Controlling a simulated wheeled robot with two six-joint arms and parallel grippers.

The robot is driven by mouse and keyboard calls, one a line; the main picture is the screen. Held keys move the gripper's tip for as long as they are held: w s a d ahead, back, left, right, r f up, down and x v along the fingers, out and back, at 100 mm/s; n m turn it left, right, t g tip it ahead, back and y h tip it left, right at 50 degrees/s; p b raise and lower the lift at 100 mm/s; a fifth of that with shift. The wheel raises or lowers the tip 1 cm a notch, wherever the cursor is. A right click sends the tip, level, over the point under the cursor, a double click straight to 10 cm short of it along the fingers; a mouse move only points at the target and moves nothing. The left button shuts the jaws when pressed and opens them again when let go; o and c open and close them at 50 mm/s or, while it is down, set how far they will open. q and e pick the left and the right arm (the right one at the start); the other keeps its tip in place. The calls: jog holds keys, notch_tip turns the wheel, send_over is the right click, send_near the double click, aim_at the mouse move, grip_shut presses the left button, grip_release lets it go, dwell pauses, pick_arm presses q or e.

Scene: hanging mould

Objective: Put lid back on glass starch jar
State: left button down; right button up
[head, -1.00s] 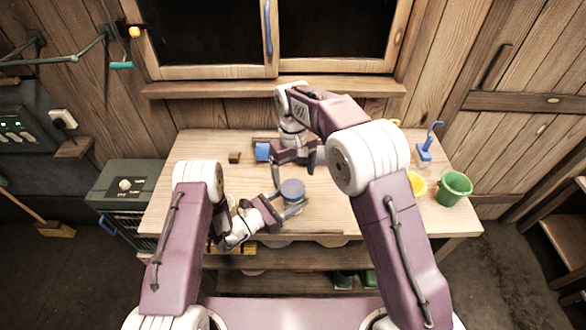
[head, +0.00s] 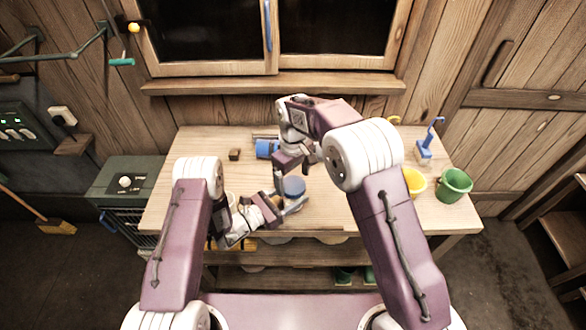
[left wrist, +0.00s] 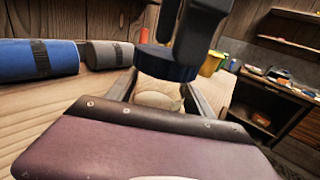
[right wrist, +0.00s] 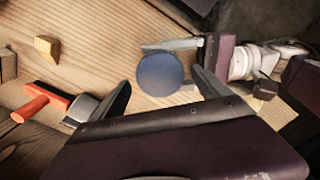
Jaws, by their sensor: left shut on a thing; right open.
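The glass jar (left wrist: 158,92) with pale contents is gripped between my left gripper's fingers (head: 291,192). The round blue lid (head: 294,186) sits at the jar's mouth; it also shows from above in the right wrist view (right wrist: 160,74). In the left wrist view the lid (left wrist: 165,66) looks roughly level on top; whether it is fully seated I cannot tell. My right gripper (head: 310,166) is open just above the lid, its fingers apart on either side in the right wrist view. The jar's base is hidden.
A blue roll (left wrist: 38,60) and a grey roll (left wrist: 108,54) lie on the bench (head: 340,215). A red-handled tool (right wrist: 40,100) and a wooden wedge (right wrist: 47,48) lie nearby. Yellow (head: 414,182) and green (head: 454,185) buckets stand at the right.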

jog(key=shift+f, duration=1.05)
jog(key=c, duration=1.5)
jog(key=o, duration=1.6)
jog(key=shift+o, duration=0.2)
notch_tip(320, 180, up, 12)
